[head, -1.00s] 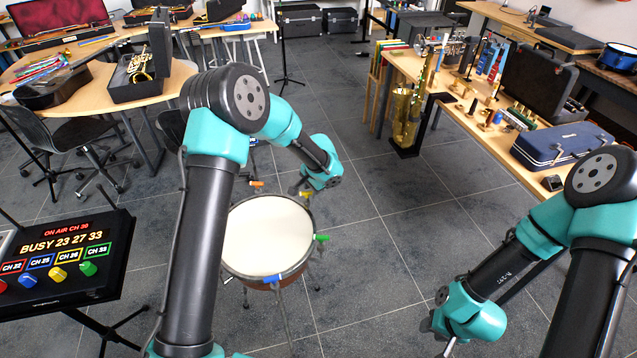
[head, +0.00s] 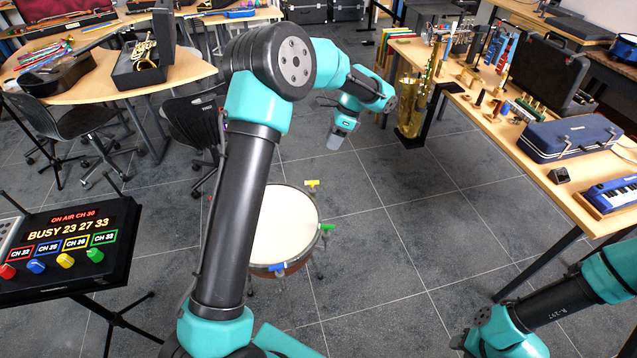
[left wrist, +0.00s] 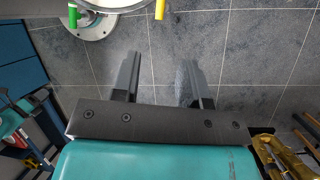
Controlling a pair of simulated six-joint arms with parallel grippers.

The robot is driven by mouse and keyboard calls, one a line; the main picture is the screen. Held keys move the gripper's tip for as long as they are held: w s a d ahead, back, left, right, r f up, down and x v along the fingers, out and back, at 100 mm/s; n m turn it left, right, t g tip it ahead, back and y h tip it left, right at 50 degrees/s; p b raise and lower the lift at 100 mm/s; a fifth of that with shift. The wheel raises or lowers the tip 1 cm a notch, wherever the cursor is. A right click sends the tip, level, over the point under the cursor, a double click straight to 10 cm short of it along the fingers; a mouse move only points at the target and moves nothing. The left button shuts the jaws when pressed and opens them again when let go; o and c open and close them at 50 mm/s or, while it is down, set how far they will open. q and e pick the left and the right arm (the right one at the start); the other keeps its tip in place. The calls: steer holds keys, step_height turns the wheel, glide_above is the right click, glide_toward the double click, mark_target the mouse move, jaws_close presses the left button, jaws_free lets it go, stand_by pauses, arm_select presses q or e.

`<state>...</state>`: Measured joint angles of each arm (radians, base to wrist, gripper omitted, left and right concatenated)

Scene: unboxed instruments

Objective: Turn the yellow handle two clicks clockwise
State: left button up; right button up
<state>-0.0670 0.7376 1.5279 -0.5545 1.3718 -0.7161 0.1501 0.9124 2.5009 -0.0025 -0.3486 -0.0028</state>
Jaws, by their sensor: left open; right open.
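A drum (head: 296,225) with a white head stands on the floor, with coloured T-shaped handles on its rim. The yellow handle (head: 312,183) is at its far right edge and also shows at the top of the left wrist view (left wrist: 160,9). My left gripper (head: 336,141) is open and empty, raised beyond and to the right of the yellow handle, clear of it. In the left wrist view its two fingers (left wrist: 159,65) are spread over bare floor. My right gripper (head: 461,343) is open at the bottom right, partly out of frame, away from the drum.
A green handle (head: 327,227) and a blue handle (head: 277,267) are also on the rim. My left arm hides the drum's left side. A console (head: 70,245) with coloured knobs stands at left; a saxophone (head: 411,105) stands behind. Floor right of the drum is clear.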

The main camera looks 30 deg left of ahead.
mark_target(312, 183)
arm_select(q)
steer(key=shift+f, duration=0.1)
steer(key=x, duration=1.7)
steer(key=shift+s+a, duration=0.15)
steer(key=shift+c, duration=0.2)
jaws_close()
